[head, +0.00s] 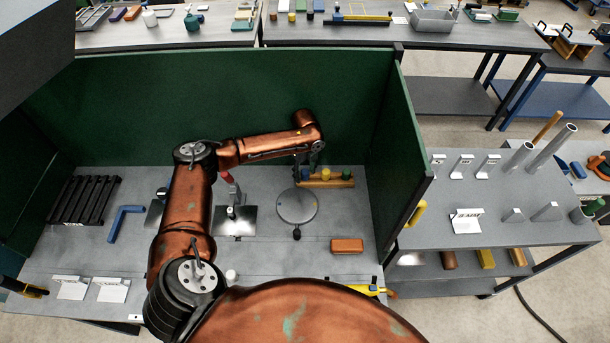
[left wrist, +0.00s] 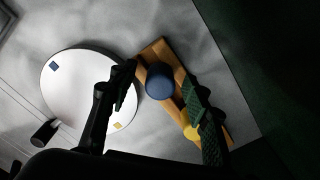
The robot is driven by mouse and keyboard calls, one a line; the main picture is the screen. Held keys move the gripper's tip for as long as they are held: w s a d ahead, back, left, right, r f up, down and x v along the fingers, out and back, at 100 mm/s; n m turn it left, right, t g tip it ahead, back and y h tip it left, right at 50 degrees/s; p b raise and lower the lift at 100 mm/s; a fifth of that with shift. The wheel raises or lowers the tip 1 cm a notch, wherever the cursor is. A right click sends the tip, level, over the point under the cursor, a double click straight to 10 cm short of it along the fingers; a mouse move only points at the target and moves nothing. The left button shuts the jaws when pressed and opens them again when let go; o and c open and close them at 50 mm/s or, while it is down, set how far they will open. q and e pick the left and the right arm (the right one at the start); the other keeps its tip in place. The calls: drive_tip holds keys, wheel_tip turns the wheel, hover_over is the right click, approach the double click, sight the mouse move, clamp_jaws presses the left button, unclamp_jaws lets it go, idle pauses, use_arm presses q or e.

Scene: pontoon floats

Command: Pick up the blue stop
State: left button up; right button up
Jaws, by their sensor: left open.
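The blue stop (left wrist: 159,82) is a short round knob standing in the wooden rack (left wrist: 150,50). In the left wrist view it shows between the fingers of my left gripper (left wrist: 158,80), which is open and holds nothing. I cannot tell how far the fingertips are above it. A yellow stop (left wrist: 191,130) stands beside it in the rack, partly behind a finger. In the head view the rack (head: 335,183) is at the back right of the bench, with my left gripper (head: 302,174) over its left end. A green stop (head: 346,173) is at the right end. My right gripper is not visible.
A green back wall (head: 130,115) and right wall (head: 398,140) enclose the bench. An orange-brown block (head: 347,246) lies in front.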

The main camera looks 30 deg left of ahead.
use_arm(q)
drive_tip(key=shift+c, duration=0.4)
clamp_jaws()
drive_tip(key=shift+r, duration=0.1)
